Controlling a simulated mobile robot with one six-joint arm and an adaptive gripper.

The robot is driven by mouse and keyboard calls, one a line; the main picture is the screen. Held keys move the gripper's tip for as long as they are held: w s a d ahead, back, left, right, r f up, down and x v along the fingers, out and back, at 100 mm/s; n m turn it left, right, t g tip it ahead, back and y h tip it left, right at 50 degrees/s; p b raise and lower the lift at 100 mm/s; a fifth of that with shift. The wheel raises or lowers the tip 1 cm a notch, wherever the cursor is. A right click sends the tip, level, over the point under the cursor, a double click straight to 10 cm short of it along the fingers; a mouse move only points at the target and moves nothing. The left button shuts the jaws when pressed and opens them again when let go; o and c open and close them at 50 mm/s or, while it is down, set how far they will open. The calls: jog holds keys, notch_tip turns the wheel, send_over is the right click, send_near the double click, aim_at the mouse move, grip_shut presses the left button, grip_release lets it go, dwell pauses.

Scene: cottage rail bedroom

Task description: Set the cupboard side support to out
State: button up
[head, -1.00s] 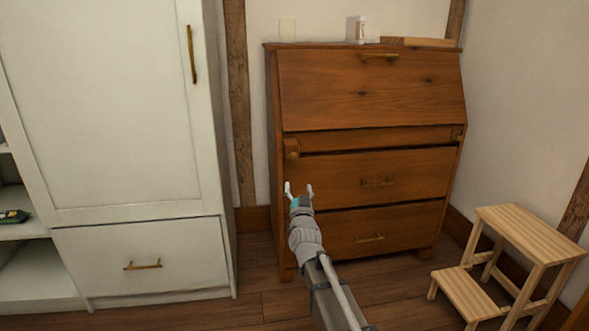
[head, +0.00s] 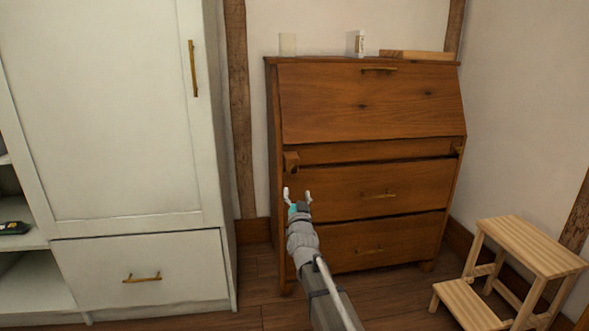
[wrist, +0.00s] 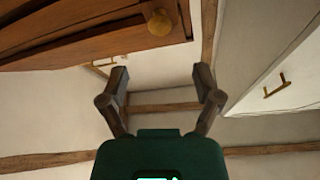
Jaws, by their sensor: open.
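The wooden cupboard (head: 365,100) is a brown bureau with a sloping front flap and drawers below. A small wooden side support (head: 291,161) sits at its upper left, under the flap, and seems to stand a little proud of the front. A similar right support with brass fitting (head: 459,150) is at the other side. My gripper (head: 298,196) is open and empty, just below the left support in the head view. In the wrist view, the open fingers (wrist: 162,85) show with a gap between them, and a brass knob (wrist: 160,22) on brown wood lies beyond them, not touching.
A white wardrobe (head: 120,120) with brass handles stands close on the left. A wooden step stool (head: 525,245) stands at the right. A glass (head: 288,44), a small white bottle (head: 360,43) and a board (head: 420,55) are on the cupboard top. Floor shows between the furniture.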

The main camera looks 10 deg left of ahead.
aim_at(295, 171)
jog(key=p+x, duration=0.3)
jog(key=x, duration=0.7)
jog(key=shift+w+r+p, duration=0.15)
jog(key=shift+w+p, duration=0.15)
jog(key=shift+w, duration=0.05)
grip_shut()
